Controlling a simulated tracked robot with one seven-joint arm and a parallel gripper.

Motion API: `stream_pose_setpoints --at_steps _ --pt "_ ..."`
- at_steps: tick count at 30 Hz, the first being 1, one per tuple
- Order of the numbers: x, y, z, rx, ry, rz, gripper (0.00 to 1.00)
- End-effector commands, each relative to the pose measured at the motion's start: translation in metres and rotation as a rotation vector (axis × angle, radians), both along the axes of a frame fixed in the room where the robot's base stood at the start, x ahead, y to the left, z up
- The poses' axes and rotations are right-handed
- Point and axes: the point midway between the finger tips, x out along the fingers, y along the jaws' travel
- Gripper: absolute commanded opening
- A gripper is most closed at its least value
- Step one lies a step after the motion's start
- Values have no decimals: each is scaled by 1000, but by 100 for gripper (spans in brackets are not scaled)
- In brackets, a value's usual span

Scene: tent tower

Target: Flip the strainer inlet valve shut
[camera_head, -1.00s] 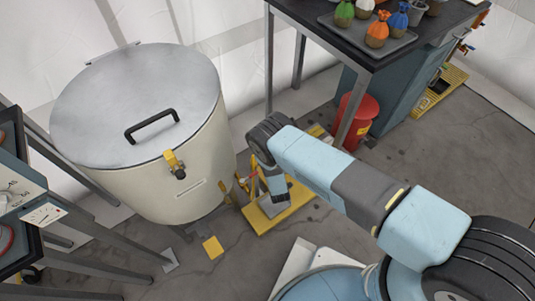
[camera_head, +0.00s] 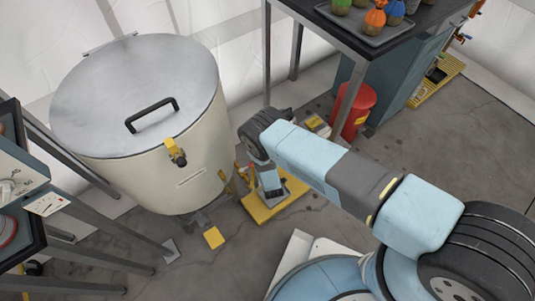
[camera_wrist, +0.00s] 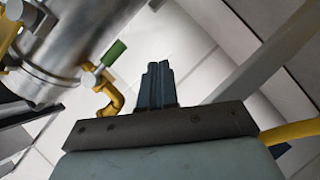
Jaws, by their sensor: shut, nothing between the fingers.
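My gripper (camera_wrist: 157,84) is shut and empty in the wrist view, its dark fingers together. In that view a shiny metal cylinder (camera_wrist: 75,35) stands at the upper left with yellow fittings. A green lever (camera_wrist: 113,53) sits just left of my fingers, apart from them, above a curved yellow pipe (camera_wrist: 112,100). I cannot tell for sure which handle is the strainer inlet valve. In the head view, my arm reaches down over a yellow base (camera_head: 270,205) beside the big vat. My arm hides much of the equipment there, and the fingertips are hard to make out.
A red canister (camera_head: 355,108) stands behind, under a dark table (camera_head: 325,38). A grey bench (camera_head: 20,190) is at the left edge. Floor to the right is open.

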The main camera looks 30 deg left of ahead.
Motion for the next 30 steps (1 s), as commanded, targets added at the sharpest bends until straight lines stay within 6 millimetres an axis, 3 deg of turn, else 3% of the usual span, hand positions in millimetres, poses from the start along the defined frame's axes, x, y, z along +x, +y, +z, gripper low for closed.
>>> stream_pose_setpoints --at_steps 9,15,30 --pt "-57 -30 -1 -3 1 2 0" --pt "-80 -42 0 0 1 4 0" --pt "-89 -46 0 1 0 5 0"
